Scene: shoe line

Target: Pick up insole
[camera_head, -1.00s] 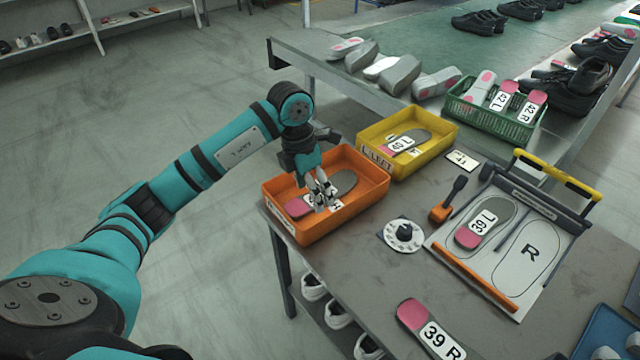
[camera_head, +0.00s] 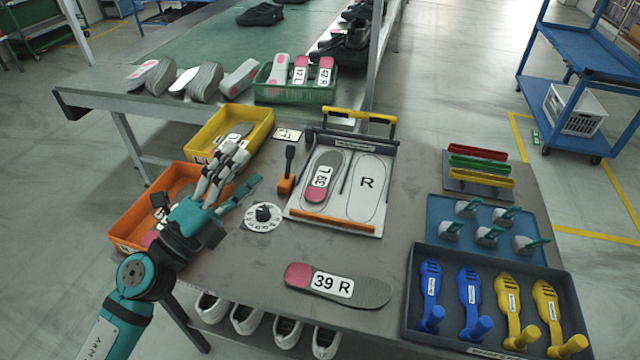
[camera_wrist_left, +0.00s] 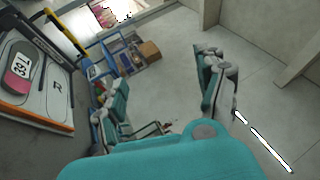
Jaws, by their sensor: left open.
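A grey insole with a pink heel, labelled 39 R (camera_head: 365,290), lies flat on the table's front part. Another insole, labelled 39 L (camera_head: 321,180), lies in the left outline of the white fixture board (camera_head: 340,216); it also shows in the left wrist view (camera_wrist_left: 20,72). The outline marked R is empty. One insole lies in the yellow bin (camera_head: 262,132). My left gripper (camera_head: 240,172) is open and empty, raised in front of the orange bin (camera_head: 130,222), and partly hides that bin and its contents. My right gripper is not in view.
A dial disc (camera_head: 262,222) and an orange-footed lever (camera_head: 287,184) stand left of the board. A dark tray (camera_head: 412,322) with blue and yellow tools and a blue tray (camera_head: 436,212) fill the right side. The tabletop around the 39 R insole is clear.

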